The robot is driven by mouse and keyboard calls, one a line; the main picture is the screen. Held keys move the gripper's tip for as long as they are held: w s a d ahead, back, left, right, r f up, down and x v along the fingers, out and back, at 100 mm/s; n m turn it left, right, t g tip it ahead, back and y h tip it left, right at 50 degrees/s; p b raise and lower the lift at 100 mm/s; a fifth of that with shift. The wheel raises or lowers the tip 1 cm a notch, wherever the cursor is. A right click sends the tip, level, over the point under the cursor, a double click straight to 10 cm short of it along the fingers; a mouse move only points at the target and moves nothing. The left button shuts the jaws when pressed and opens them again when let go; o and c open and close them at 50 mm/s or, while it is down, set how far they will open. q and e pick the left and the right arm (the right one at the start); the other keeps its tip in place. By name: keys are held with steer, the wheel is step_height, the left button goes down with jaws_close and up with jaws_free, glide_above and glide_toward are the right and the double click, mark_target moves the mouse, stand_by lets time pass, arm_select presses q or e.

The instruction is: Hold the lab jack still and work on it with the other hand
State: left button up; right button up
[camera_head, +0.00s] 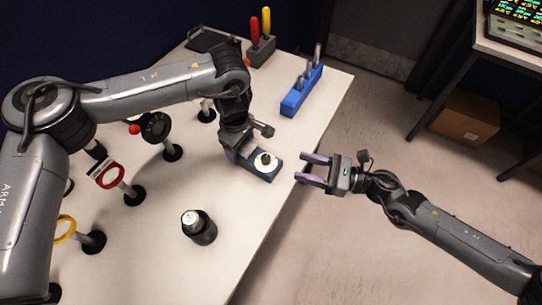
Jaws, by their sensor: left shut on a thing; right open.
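The lab jack (270,172) is a small dark blue block with a round white disc and a black knob on it. It sits on the white table near its right edge. My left gripper (238,155) reaches down from above and is shut on the lab jack at its left side; its fingers are partly hidden. My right gripper (312,169) is to the right of the jack, at the table edge. Its two purple fingers are apart, empty, and point left toward the jack without touching it.
A black cylinder with a silver top (198,227) stands at the front of the white table (240,235). A blue rack (302,92) and a holder with red and yellow handles (261,48) stand at the back. A cardboard box (467,117) is on the floor.

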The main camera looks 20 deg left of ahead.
mark_target(272, 163)
steer(key=a, duration=1)
steer(key=shift+c, duration=0.3)
steer(key=shift+w+d, duration=0.1)
jaws_close()
